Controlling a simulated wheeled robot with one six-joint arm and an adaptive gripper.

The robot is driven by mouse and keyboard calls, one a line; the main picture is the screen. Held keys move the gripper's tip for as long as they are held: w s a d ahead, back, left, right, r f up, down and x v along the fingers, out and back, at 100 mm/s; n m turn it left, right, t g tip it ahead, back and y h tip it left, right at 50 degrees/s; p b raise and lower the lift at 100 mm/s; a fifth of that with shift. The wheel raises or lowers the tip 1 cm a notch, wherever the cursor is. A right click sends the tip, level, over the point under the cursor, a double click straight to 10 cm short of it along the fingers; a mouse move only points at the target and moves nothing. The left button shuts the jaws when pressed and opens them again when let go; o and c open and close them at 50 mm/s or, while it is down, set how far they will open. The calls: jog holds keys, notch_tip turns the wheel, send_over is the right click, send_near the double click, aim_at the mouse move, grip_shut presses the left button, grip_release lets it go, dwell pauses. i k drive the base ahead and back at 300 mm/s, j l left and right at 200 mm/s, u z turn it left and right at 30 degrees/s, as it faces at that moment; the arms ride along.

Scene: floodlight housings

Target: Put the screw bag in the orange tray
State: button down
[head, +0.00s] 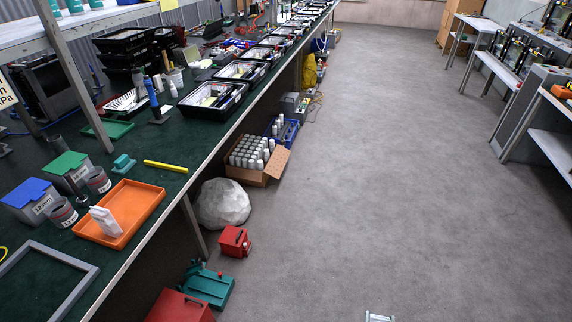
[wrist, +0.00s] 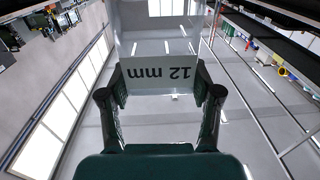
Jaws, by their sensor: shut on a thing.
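The orange tray (head: 149,198) lies on the dark green bench top at the left of the head view. A white, upright, pouch-like thing (head: 105,221) stands in it; I cannot tell whether it is a screw bag. In the wrist view my gripper (wrist: 160,92) is shut on a pale, flat-faced thing marked "12 mm" (wrist: 160,75). The lettering is upside down. I cannot tell from its face alone whether it is the screw bag. My gripper does not show clearly in the head view, so its distance from the tray cannot be told.
A blue-lidded bin (head: 32,200), a green-lidded bin (head: 68,170) and grey cups (head: 97,181) stand left of the tray. A yellow bar (head: 166,166) lies behind it. A grey frame (head: 45,285) lies in front. The aisle floor (head: 380,180) on the right is clear.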

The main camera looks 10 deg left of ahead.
aim_at(129, 216)
jog(key=i+l+u, duration=0.15)
jog(key=i+u, duration=0.2)
jog(key=i, duration=0.15)
jog(key=i+l+u, duration=0.7)
jog(key=i, duration=0.2)
jog(key=l, duration=0.05)
